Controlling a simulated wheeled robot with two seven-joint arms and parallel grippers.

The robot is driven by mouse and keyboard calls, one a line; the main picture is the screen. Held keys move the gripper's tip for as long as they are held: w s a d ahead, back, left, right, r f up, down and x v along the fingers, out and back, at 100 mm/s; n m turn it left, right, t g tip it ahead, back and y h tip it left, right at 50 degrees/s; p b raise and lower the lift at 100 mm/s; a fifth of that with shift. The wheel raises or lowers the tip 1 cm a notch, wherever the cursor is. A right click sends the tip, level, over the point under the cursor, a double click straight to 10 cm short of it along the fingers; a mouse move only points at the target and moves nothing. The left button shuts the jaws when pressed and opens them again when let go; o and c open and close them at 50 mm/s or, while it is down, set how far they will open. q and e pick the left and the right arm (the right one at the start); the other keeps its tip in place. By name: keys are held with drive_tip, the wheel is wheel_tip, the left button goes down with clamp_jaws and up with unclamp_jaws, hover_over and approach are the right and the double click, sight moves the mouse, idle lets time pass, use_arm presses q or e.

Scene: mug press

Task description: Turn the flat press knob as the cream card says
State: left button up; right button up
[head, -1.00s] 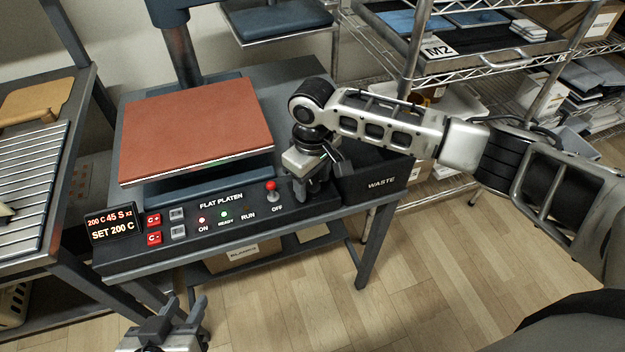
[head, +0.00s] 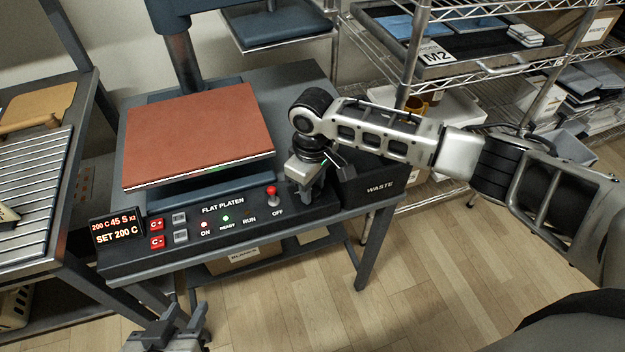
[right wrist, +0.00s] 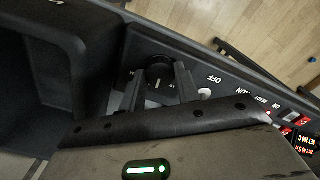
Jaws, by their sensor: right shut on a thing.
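The flat press has a red-brown platen (head: 200,135) and a dark front panel marked FLAT PLATEN. The press knob (right wrist: 157,68) is a round black dial with white marks, at the panel's right end. My right gripper (head: 307,196) reaches down over it and hides it in the head view. In the right wrist view its fingers (right wrist: 160,88) are shut on the knob, one on each side. A display (head: 118,231) reads "200 C 45 S x2" and "SET 200 C". My left gripper (head: 180,322) is open and empty, low in front of the press. I cannot read a cream card.
The red C+ button (head: 157,225) and C- button (head: 157,242) sit beside the display. A dark WASTE bin (head: 375,186) is close on the right. Wire shelves (head: 470,62) stand behind it.

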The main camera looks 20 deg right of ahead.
drive_tip(key=shift+r+n+p, duration=0.3)
drive_tip(key=shift+n+p, duration=0.9)
drive_tip(key=shift+p, duration=0.05)
drive_tip(key=n+p, duration=0.2)
drive_tip(key=n, duration=0.1)
drive_tip(key=shift+f, duration=0.15)
drive_tip(key=shift+n+p, duration=0.3)
drive_tip(key=shift+n, duration=0.8)
use_arm(q)
drive_tip(key=shift+a+r, duration=0.25)
drive_tip(key=shift+r, duration=0.35)
drive_tip(key=shift+a+r, duration=0.25)
drive_tip(key=shift+r, duration=0.3)
use_arm(e)
drive_tip(key=shift+n, duration=0.3)
drive_tip(key=shift+f+n, duration=0.1)
drive_tip(key=shift+n, duration=0.2)
drive_tip(key=o, duration=0.8)
use_arm(q)
drive_tip(key=shift+s, duration=0.25)
use_arm(e)
drive_tip(key=shift+o, duration=0.9)
